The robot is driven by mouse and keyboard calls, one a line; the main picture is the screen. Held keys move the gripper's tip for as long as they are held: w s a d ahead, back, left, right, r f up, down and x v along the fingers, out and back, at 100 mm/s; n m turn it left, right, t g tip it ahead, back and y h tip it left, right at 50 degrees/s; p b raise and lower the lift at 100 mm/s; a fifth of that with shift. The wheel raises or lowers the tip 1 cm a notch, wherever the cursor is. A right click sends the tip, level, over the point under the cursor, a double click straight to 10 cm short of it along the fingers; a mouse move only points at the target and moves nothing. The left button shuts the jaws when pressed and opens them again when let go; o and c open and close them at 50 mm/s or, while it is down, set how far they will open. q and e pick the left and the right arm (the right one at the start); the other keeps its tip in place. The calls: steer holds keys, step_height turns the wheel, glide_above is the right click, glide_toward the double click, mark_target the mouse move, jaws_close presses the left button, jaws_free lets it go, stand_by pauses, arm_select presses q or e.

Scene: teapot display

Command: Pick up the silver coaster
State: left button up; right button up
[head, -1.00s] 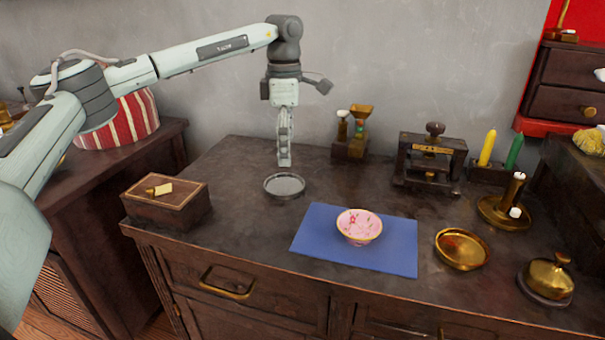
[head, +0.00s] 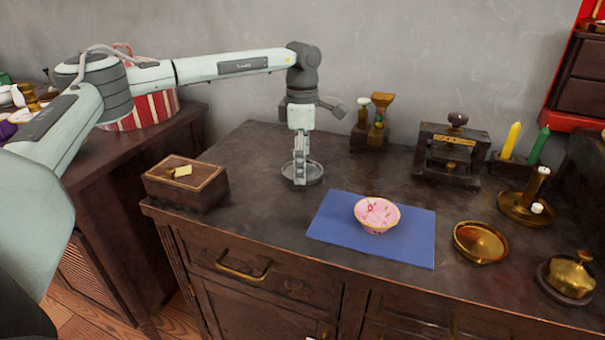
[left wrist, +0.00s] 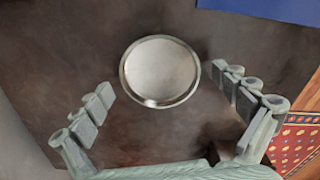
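The silver coaster (head: 317,173) is a round, shallow, rimmed disc lying flat on the dark cabinet top, left of the blue mat. My left gripper (head: 300,182) points down over it and hides its middle in the head view. In the left wrist view the whole coaster (left wrist: 160,71) shows clear, ahead of and between the spread fingers of my left gripper (left wrist: 163,82). The fingers are open and empty, and a gap shows between each and the rim. I cannot tell their exact height above the top. My right gripper is in neither view.
A wooden box (head: 186,186) stands left of the coaster. A pink bowl (head: 377,214) sits on the blue mat (head: 335,236) to the right. A small wooden stand (head: 369,138) is behind. Brass dish (head: 480,242) and candle holder (head: 525,208) are farther right. Bare cabinet top surrounds the coaster.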

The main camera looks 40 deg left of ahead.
arm_select(q)
steer(key=c, duration=1)
steer(key=shift+r, duration=0.15)
